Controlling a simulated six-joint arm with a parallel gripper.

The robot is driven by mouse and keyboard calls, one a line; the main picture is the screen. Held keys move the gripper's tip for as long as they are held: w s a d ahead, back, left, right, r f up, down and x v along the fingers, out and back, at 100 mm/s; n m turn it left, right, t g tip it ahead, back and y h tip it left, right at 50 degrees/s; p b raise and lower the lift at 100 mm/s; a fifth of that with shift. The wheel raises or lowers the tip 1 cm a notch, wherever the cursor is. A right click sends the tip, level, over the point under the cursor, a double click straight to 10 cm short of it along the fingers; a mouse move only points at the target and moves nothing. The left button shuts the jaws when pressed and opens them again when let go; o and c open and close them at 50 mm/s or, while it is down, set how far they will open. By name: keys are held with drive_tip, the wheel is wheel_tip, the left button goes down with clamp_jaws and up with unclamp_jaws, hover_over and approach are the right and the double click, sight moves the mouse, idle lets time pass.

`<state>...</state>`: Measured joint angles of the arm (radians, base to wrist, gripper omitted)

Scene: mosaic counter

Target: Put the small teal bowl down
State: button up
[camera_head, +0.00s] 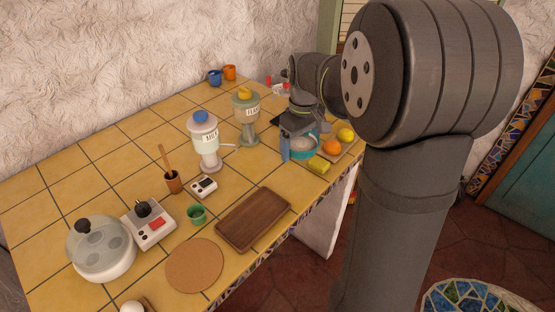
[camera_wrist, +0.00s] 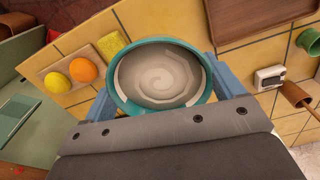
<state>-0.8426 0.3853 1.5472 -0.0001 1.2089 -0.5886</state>
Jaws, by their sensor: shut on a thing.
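The small teal bowl (camera_head: 304,149) has a cream inside with a spiral and looks empty. It fills the middle of the wrist view (camera_wrist: 160,76), level or nearly so. My gripper (camera_head: 304,140) is shut on it, with one blue finger on each side of the bowl; both fingers also show in the wrist view (camera_wrist: 160,86). The bowl is at the right end of the yellow tiled counter (camera_head: 100,177). I cannot tell whether its base touches the tiles.
A yellow sponge (camera_head: 318,165) lies close in front of the bowl. A board with an orange (camera_head: 331,147) and a lemon (camera_head: 346,134) is to its right, near the counter's edge. Glass dispensers (camera_head: 246,115) stand to the left. A brown tray (camera_head: 253,218) lies front left.

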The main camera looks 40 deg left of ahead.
drive_tip(key=s+d+r+n, duration=0.1)
drive_tip(key=s+d+n, duration=0.1)
drive_tip(key=s+d, duration=0.8)
hover_over(254, 218)
wheel_tip(254, 218, down, 7)
drive_tip(key=shift+r, duration=0.1)
drive_tip(key=shift+f, duration=2.05)
drive_tip(key=shift+f, duration=0.2)
drive_tip(key=o, duration=1.1)
drive_tip(key=shift+c, duration=0.2)
drive_tip(key=shift+r, duration=0.1)
